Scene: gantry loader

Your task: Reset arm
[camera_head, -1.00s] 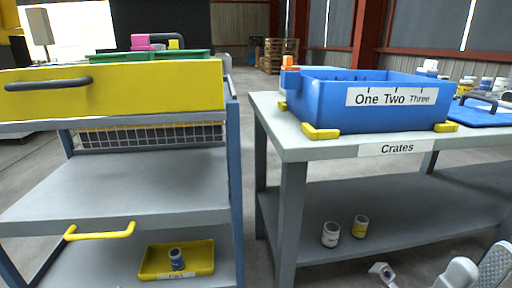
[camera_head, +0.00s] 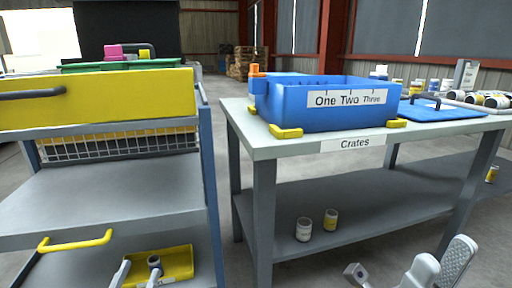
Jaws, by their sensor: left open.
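My left gripper (camera_head: 138,272) shows only in part at the bottom left edge, as pale grey fingers that are apart. It is close to a small can (camera_head: 154,262) in a yellow tray (camera_head: 180,262) on the cart's lower level. I cannot tell whether it touches the can; I see no grip on it. Pale grey parts of my right arm and gripper (camera_head: 408,272) show at the bottom right, cut off by the picture's edge.
The grey cart with a yellow drawer front (camera_head: 100,97) stands left. A floor gap separates cart and table.

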